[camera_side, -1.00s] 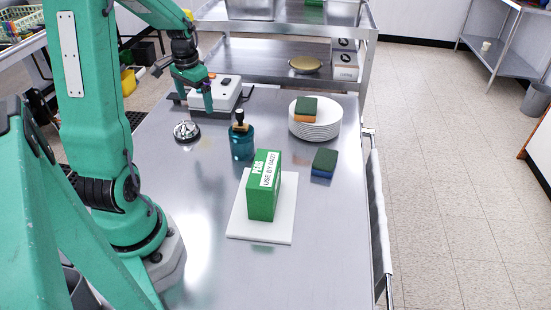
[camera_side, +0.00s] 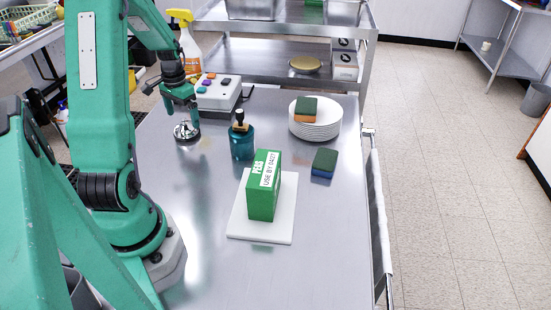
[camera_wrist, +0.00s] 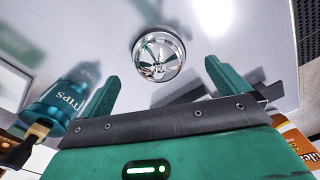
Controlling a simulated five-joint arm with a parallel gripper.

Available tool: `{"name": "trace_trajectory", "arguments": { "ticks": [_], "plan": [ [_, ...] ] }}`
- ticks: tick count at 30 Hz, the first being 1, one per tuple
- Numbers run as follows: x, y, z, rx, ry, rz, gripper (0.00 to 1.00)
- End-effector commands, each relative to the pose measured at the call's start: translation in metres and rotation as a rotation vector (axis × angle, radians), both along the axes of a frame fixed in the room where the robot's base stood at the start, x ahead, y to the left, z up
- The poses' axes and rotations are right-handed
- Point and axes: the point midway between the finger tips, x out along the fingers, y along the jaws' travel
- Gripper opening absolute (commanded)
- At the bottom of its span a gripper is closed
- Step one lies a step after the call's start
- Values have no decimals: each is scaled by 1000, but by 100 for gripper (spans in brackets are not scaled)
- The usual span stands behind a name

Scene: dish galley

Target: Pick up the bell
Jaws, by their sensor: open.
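The bell (camera_side: 186,131) is a small shiny chrome dome on a dark base, standing on the steel table. In the wrist view the bell (camera_wrist: 159,54) lies ahead of and between the two fingers, apart from them. My gripper (camera_side: 182,113) is open and empty, just above the bell in the side view, with a finger partly in front of it. In the wrist view my gripper (camera_wrist: 161,78) shows both green fingers spread wide.
A teal bottle (camera_side: 242,141) with a dark top stands close right of the bell; it also shows in the wrist view (camera_wrist: 62,98). A box with coloured buttons (camera_side: 218,92) is behind.

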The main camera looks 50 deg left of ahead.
Motion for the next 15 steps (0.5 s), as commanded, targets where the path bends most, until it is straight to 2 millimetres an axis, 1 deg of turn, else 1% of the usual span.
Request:
{"name": "trace_trajectory", "arguments": {
  "ticks": [5, 8, 15],
  "plan": [
    [0, 0, -2, 0, 0, 0, 100],
    [0, -1, -6, -1, 1, 0, 100],
    [0, -3, -33, -4, 3, 0, 100]
  ]
}}
